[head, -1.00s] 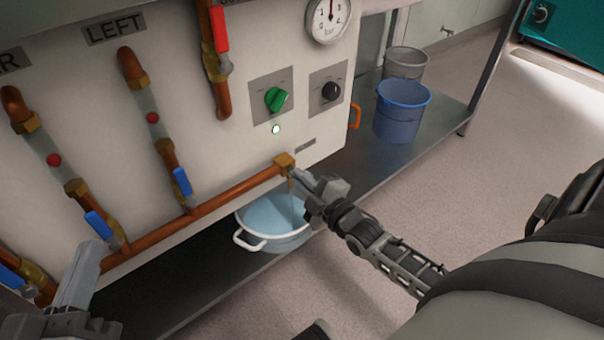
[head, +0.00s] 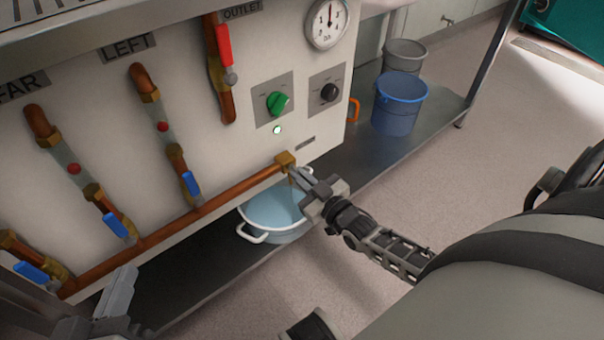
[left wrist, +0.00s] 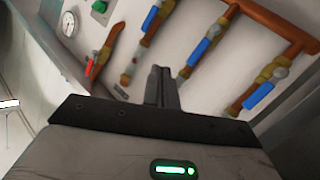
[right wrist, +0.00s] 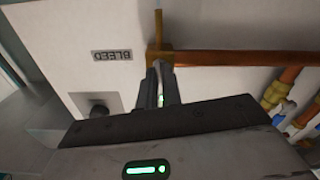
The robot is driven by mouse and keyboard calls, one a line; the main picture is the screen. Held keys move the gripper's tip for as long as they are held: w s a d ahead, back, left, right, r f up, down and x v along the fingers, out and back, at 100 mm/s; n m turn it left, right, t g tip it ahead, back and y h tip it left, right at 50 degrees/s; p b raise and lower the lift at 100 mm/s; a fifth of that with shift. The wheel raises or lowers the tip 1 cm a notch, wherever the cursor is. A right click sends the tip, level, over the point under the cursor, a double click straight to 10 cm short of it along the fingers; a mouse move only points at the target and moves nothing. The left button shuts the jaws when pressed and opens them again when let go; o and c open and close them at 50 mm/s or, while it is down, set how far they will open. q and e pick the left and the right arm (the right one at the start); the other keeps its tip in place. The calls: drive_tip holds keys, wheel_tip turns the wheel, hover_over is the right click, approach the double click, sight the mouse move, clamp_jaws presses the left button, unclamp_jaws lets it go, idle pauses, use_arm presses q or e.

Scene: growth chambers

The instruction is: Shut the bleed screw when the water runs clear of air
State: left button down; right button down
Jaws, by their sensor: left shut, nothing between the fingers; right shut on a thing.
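The brass bleed fitting (head: 285,158) ends the copper pipe (head: 215,203) low on the white panel. My right gripper (head: 298,176) is shut on the bleed screw (right wrist: 160,85) at this fitting; the fingers hide most of the screw. A thin spout (right wrist: 158,22) leaves the fitting above the white basin (head: 252,236), which holds bluish water. I cannot make out clear flow or bubbles at the spout now. My left gripper (head: 122,280) is shut and empty, in front of the panel's lower left; it also shows in the left wrist view (left wrist: 161,75).
Blue-handled valves (head: 190,183) and a red-handled outlet valve (head: 224,45) line the panel. A green knob (head: 277,103), black knob (head: 330,92) and gauge (head: 327,22) sit right of them. Blue (head: 399,105) and grey buckets (head: 404,56) stand on the lower shelf.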

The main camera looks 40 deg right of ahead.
use_arm(q)
drive_tip(key=shift+s+a+f, duration=0.1)
drive_tip(key=shift+a+f, duration=0.05)
drive_tip(key=shift+f, duration=0.3)
use_arm(e)
drive_tip(key=shift+m, duration=1.1)
drive_tip(key=c, duration=1.6)
unclamp_jaws()
use_arm(q)
drive_tip(key=shift+r+y, duration=0.1)
drive_tip(key=shift+y, duration=0.2)
